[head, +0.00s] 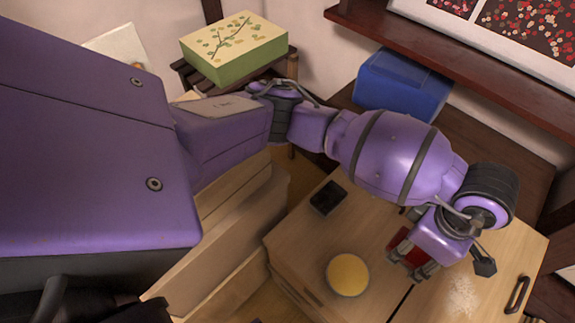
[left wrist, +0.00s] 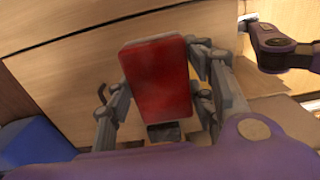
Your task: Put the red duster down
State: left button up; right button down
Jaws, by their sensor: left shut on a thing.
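The red duster (head: 398,246) is mostly hidden by my left gripper in the head view, with a strip of red showing. In the left wrist view it is a red block (left wrist: 158,80) standing between the fingers. My left gripper (head: 411,264) is shut on it, over the light wooden top (head: 385,215) of a low cabinet. I cannot tell whether the duster touches that top. My right gripper is not clearly seen in either view.
A round yellow-topped dish (head: 348,274) and a small black object (head: 328,198) lie left of the gripper. A pale powdery patch (head: 462,297) lies to the right, near a dark handle (head: 517,294). A blue box (head: 402,84) and green patterned box (head: 234,47) stand behind.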

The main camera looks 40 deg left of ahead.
pick_arm(q)
jog(key=w+a+f, duration=0.3)
jog(key=a+f, duration=0.1)
jog(key=a, duration=0.4)
send_over(361, 226)
notch_tip(361, 226, down, 5)
jog(key=shift+s+d+f, duration=0.1)
jog(key=shift+s, duration=0.05)
jog(key=f, duration=0.3)
jog(key=shift+a+f, duration=0.2)
jog(key=shift+f, duration=0.05)
pick_arm(e)
jog(key=shift+s+f, duration=0.15)
pick_arm(q)
jog(key=o, duration=0.7)
jog(key=shift+f+b, duration=0.1)
jog(key=shift+b, duration=0.25)
jog(key=shift+c, duration=0.2)
jog(key=o, duration=0.4)
jog(key=shift+o, duration=0.2)
pick_arm(e)
jog(key=shift+s+f, duration=0.2)
